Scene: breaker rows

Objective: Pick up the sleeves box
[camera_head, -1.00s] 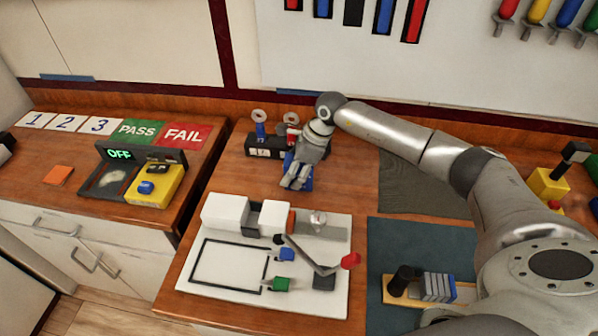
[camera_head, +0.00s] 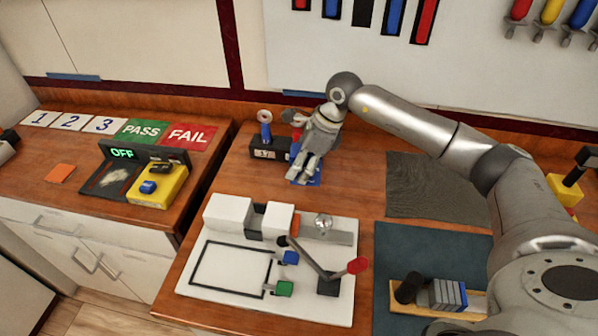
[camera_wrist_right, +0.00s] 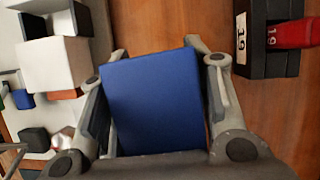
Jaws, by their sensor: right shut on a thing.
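A plain blue box (camera_head: 314,179), which I take to be the sleeves box, is at the back of the middle bench, mostly covered by my right gripper (camera_head: 303,170) in the head view. In the right wrist view the blue box (camera_wrist_right: 152,105) fills the space between the two fingers of my right gripper (camera_wrist_right: 154,48), one on each side. The gripper is shut on it. I cannot tell whether the box touches the bench. No label shows on its visible face. My left gripper is not in view.
A black numbered holder (camera_head: 265,148) with spools stands close left of the blue box; it also shows in the wrist view (camera_wrist_right: 268,40). A white fixture board (camera_head: 228,288) with a red-knobbed lever lies in front. A dark grey mat (camera_head: 435,187) lies to the right.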

